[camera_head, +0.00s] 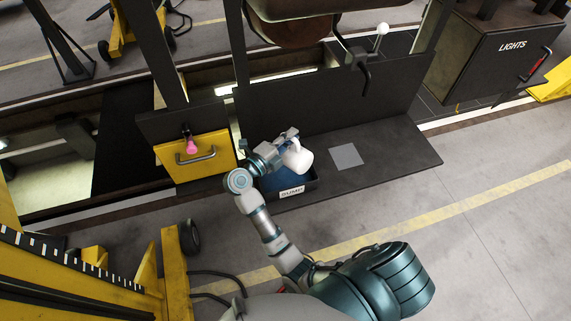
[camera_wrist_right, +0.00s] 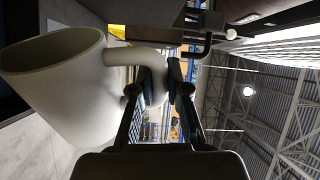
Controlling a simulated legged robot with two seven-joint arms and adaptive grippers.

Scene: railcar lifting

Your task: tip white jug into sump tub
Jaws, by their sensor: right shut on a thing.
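The white jug (camera_head: 298,157) is in my right gripper (camera_head: 284,138), above the dark sump tub (camera_head: 308,186) with its SUMP label at the front. In the right wrist view the jug (camera_wrist_right: 85,110) fills the left side. Its round mouth points to the upper left, the floor side of that view, so the jug is tipped. The fingers of my right gripper (camera_wrist_right: 160,90) are shut on the jug's handle (camera_wrist_right: 135,57). The tub's inside looks blue and is partly hidden by my arm. Whether anything is pouring cannot be seen. My left gripper is out of view.
The tub stands on a dark shelf (camera_head: 400,165) with a grey square plate (camera_head: 346,157) to its right. A yellow panel with a handle (camera_head: 210,165) and a pink knob (camera_head: 191,146) is left. A dark LIGHTS box (camera_head: 490,65) is at the right.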

